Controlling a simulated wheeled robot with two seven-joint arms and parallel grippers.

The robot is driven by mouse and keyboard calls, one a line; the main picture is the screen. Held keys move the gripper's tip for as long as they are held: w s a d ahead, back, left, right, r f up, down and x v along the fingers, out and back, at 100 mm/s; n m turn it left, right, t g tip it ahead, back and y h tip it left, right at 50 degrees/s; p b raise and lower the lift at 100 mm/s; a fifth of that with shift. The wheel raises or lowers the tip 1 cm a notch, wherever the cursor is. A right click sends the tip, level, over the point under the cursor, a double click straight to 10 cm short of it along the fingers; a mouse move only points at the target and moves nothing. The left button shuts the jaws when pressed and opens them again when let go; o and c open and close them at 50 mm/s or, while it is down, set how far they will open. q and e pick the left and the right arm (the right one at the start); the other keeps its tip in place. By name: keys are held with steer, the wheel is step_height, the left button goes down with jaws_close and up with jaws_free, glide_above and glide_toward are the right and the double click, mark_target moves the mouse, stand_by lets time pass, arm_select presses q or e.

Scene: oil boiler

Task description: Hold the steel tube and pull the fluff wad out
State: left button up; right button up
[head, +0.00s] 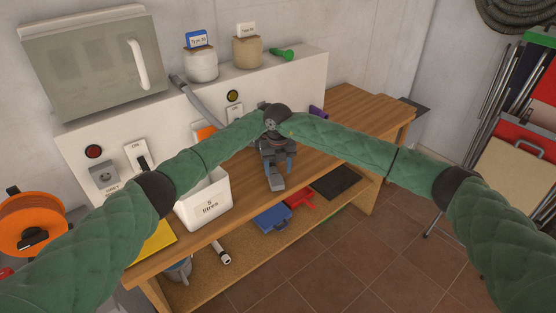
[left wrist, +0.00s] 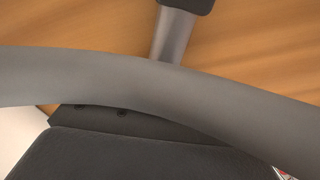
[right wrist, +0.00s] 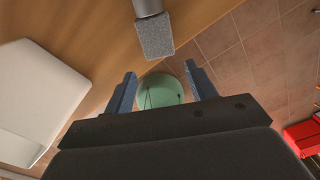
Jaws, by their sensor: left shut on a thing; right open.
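The steel tube (right wrist: 147,7) comes in from the top of the right wrist view, with the grey, speckled fluff wad (right wrist: 155,36) at its end. My right gripper (right wrist: 160,72) is open; its two blue fingers stand apart and point toward the wad, not touching it. In the left wrist view a short length of metal tube (left wrist: 174,36) shows beyond a thick grey hose (left wrist: 160,90). My left gripper (left wrist: 120,158) is shut on the tube; the hose hides its fingertips. In the head view both grippers overlap above the bench, so details there are unclear.
Blue (head: 271,218) and red (head: 300,197) items sit on the shelf below. The boiler casing (head: 295,80) stands behind.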

mark_target(278, 184)
step_height(278, 184, down, 7)
steer(key=shift+f, duration=0.2)
stand_by(0.3)
steer(key=c, duration=1)
